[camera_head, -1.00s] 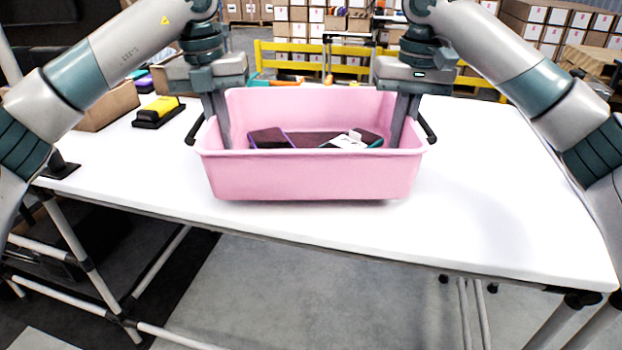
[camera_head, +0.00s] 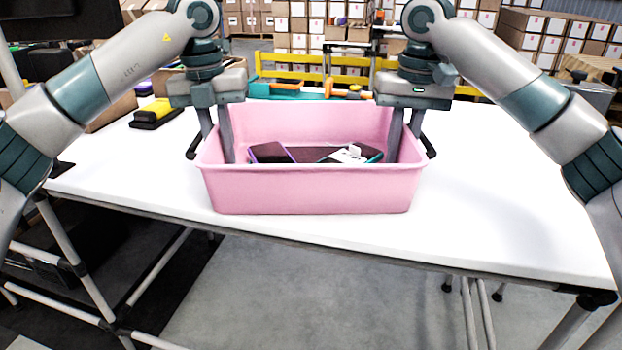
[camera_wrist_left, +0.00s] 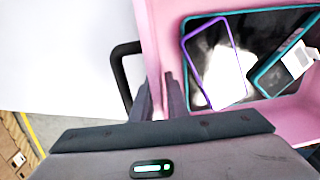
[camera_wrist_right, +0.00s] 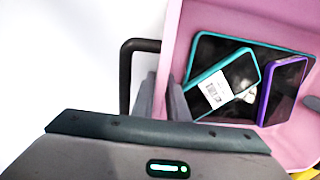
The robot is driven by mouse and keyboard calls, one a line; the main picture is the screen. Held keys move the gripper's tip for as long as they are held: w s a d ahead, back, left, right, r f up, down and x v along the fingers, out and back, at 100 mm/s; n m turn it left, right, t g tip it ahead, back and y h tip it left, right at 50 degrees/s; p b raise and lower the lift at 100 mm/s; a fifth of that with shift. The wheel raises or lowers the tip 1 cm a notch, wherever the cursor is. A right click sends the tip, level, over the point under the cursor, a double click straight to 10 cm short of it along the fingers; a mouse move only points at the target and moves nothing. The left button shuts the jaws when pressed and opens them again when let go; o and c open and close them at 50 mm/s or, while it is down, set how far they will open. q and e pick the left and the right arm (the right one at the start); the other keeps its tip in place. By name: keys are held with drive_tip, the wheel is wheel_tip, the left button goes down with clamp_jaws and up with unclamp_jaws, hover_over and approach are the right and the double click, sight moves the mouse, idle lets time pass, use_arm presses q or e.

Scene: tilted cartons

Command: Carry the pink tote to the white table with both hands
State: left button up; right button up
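The pink tote (camera_head: 312,190) stands upright on the white table (camera_head: 480,200), near its front edge. Dark flat cases with purple (camera_wrist_left: 213,62) and teal (camera_wrist_right: 222,82) rims lie inside, one with a white label. My left gripper (camera_head: 216,140) has one finger outside and one inside the tote's left wall, with a visible gap between the fingers. My right gripper (camera_head: 403,138) straddles the right wall the same way. Both look open around the walls, beside the black side handles. The lower part of the inner fingers is partly hidden by the tote's front wall.
A yellow-and-black item (camera_head: 156,113) and a cardboard box (camera_head: 112,112) are at the back left of the table. A teal bin (camera_head: 275,88) and orange items stand behind the tote. The table's right side is clear.

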use_arm(q)
drive_tip(key=shift+o, duration=0.2)
drive_tip(key=shift+r, duration=0.1)
use_arm(e)
drive_tip(key=shift+o, duration=0.2)
drive_tip(key=shift+r, duration=0.1)
use_arm(q)
drive_tip(key=shift+r, duration=0.1)
wheel_tip(320, 180, up, 12)
drive_tip(key=shift+a, duration=0.35)
use_arm(e)
drive_tip(key=shift+r, duration=0.15)
wheel_tip(320, 180, up, 12)
drive_tip(key=shift+d+f, duration=0.2)
drive_tip(key=shift+d, duration=0.1)
idle(0.5)
drive_tip(key=shift+r, duration=0.1)
